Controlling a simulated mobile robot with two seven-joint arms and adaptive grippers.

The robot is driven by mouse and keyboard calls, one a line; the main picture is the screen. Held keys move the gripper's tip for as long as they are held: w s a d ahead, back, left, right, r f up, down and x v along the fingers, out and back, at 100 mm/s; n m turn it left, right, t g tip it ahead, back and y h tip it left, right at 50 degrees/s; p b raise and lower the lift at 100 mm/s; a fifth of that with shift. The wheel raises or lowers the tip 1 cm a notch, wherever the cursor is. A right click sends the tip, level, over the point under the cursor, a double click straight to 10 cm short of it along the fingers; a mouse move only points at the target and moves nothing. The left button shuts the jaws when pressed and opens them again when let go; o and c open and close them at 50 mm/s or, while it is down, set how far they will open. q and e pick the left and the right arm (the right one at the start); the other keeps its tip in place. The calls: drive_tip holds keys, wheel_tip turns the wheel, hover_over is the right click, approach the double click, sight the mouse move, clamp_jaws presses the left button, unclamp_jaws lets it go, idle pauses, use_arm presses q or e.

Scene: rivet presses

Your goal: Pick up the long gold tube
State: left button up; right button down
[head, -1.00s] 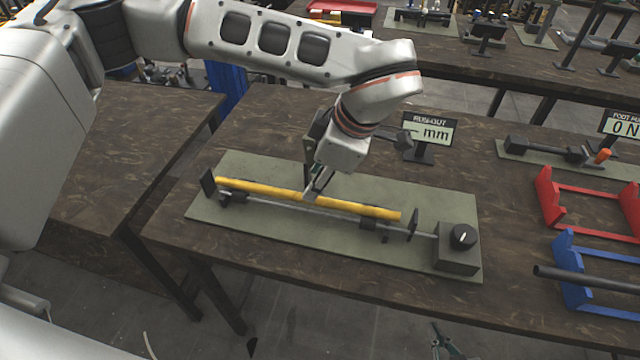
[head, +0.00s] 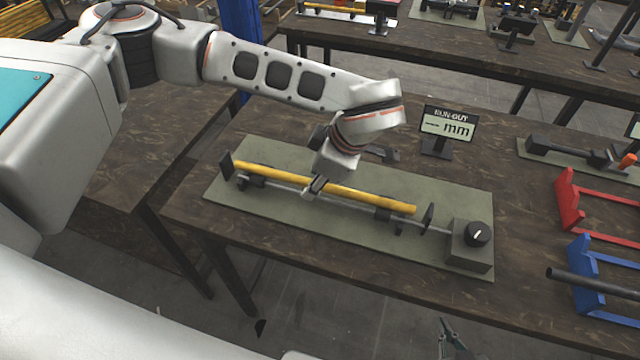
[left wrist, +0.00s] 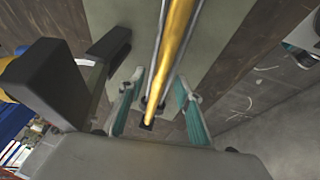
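The long gold tube (head: 370,200) lies along the run-out fixture on a green-grey plate (head: 250,208). My left gripper (head: 314,188) is at the tube's middle, pointing down over it. In the left wrist view, the gold tube (left wrist: 178,35) runs between the two teal-padded fingers of my left gripper (left wrist: 157,88). The fingers stand apart, with a gap visible on each side of the tube. My right gripper (head: 453,340) is at the bottom edge, far from the tube and partly cut off. Its fingers look spread and empty.
A box with a black knob (head: 470,255) stands at the plate's right end. The run-out display (head: 447,128) stands behind the plate. Red (head: 570,205) and blue (head: 583,270) cradles sit at the right, with a dark bar (head: 595,278) on the blue one.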

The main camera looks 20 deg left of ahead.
use_arm(q)
clamp_jaws()
